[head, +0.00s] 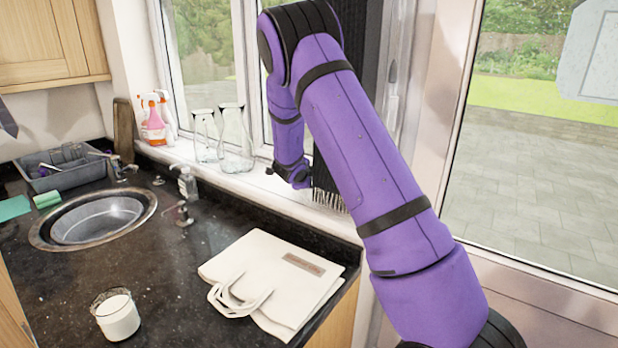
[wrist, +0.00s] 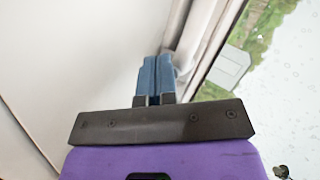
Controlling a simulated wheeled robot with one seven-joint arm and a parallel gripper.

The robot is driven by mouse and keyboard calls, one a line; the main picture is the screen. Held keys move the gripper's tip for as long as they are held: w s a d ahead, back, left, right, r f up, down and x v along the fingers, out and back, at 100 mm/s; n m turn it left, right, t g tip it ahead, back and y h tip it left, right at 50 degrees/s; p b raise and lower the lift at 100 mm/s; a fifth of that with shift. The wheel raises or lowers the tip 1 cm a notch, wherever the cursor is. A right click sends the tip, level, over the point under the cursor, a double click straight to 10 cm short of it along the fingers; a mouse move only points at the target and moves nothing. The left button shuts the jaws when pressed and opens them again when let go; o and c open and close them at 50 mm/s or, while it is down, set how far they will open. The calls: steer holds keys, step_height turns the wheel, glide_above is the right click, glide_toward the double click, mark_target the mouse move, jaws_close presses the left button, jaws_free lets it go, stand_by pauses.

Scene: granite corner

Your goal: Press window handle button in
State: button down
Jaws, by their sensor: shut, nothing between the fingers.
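My gripper (wrist: 157,62) shows in the wrist view with its two blue fingers together and nothing between them. The fingers point at the white window frame, close to a pale, handle-like part (wrist: 186,66) just behind and right of the tips. I cannot tell whether they touch it. The button itself cannot be made out. In the head view a slim grey window handle (head: 393,88) stands upright on the white frame, just right of my purple arm. My gripper is hidden behind the arm there.
The sill holds glass bottles (head: 237,138) and spray bottles (head: 153,125). A dark hanging cloth with a fringe (head: 328,199) is behind my arm. Below, the black counter (head: 180,262) carries a cream bag (head: 270,270), a glass of milk (head: 116,315) and a round sink (head: 98,218).

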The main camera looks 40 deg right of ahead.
steer(key=shift+a, duration=0.1)
steer(key=shift+s+a, duration=0.4)
steer(key=shift+a, duration=0.45)
steer(key=shift+a, duration=0.15)
steer(key=shift+s+a, duration=0.3)
steer(key=shift+a, duration=0.45)
steer(key=shift+s+a, duration=0.25)
steer(key=shift+a, duration=0.45)
steer(key=shift+s+a, duration=0.3)
steer(key=shift+a, duration=0.45)
steer(key=shift+r, duration=0.1)
steer(key=s+a+r+n+t+y, duration=0.1)
steer(key=s+a+r+n+y, duration=0.5)
steer(key=r, duration=0.5)
steer(key=s+a+r+n+t+y, duration=0.2)
steer(key=s+a+r+n+y, duration=0.2)
steer(key=s+a+r+n, duration=0.5)
steer(key=s+r+n+g, duration=0.1)
steer(key=s+n, duration=0.2)
steer(key=s, duration=0.7)
steer(key=s+a+r+n+g, duration=0.1)
steer(key=s+n, duration=0.3)
steer(key=s, duration=0.5)
steer(key=s+r+n+g+h, duration=0.1)
steer(key=s+r+n+g, duration=0.1)
steer(key=s, duration=0.8)
steer(key=shift+s+a+n+g, duration=0.15)
steer(key=shift+s+n+g, duration=0.15)
steer(key=shift+n, duration=0.4)
